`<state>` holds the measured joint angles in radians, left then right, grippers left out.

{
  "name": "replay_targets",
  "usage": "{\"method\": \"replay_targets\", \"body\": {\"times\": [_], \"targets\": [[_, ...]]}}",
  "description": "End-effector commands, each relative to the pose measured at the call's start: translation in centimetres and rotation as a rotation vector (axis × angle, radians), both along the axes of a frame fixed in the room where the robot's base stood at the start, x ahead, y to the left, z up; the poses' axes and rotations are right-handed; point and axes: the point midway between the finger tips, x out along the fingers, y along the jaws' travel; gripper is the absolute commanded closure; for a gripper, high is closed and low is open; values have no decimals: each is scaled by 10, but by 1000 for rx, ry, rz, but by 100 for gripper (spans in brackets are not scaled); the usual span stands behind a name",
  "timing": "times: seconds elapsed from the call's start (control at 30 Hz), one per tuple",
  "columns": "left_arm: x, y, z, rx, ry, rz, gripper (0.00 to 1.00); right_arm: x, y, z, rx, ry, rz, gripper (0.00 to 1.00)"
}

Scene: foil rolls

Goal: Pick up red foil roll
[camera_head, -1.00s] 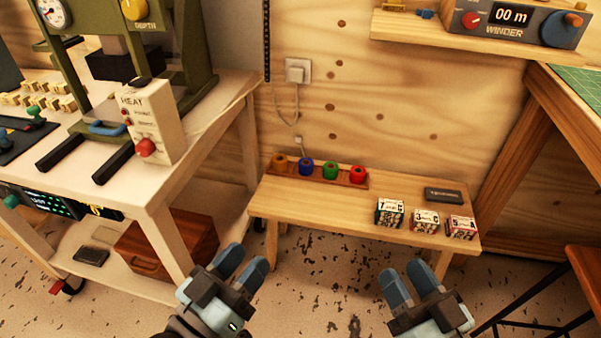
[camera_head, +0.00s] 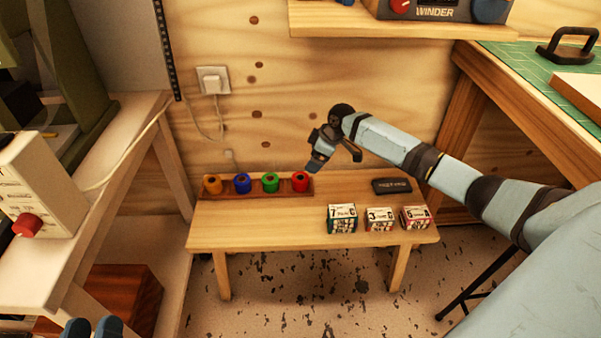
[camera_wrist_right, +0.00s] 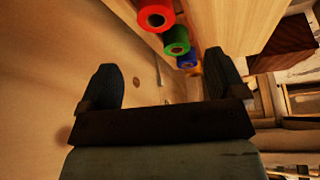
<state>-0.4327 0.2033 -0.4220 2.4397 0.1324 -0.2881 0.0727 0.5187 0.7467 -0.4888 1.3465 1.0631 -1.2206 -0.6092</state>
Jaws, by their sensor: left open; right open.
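The red foil roll (camera_head: 300,181) stands at the right end of a row of rolls in a wooden rack (camera_head: 257,188) on the low bench. It also shows at the top of the right wrist view (camera_wrist_right: 156,15). My right gripper (camera_head: 318,162) is open and empty, just above and to the right of the red roll, close to the wall. In the right wrist view its two fingers (camera_wrist_right: 165,85) stand wide apart, with the red roll beyond them. My left gripper (camera_head: 92,328) shows only its fingertips at the bottom left edge, open and apart from the rolls.
Green (camera_head: 270,182), blue (camera_head: 242,183) and orange (camera_head: 212,184) rolls stand left of the red one. Several numbered boxes (camera_head: 379,219) and a dark block (camera_head: 392,185) sit on the bench (camera_head: 240,228). A shelf (camera_head: 400,22) with the winder hangs above.

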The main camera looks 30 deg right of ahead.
Motion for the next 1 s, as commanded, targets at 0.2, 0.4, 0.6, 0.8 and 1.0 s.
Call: {"method": "replay_targets", "body": {"times": [0.2,0.4,0.6,0.8,1.0], "targets": [[-3,0,-19,15,37,-10,57,6,-13,-13,6,43,7,11],[-3,-2,-45,57,109,-34,57,17,-1,-51,7,41,6,11],[-3,-3,-57,79,151,-51,57,24,5,-71,4,40,6,11],[-3,-4,-66,92,173,-59,57,26,9,-81,5,39,6,11],[5,0,-77,151,126,-60,57,31,21,-110,5,39,6,11]]}}
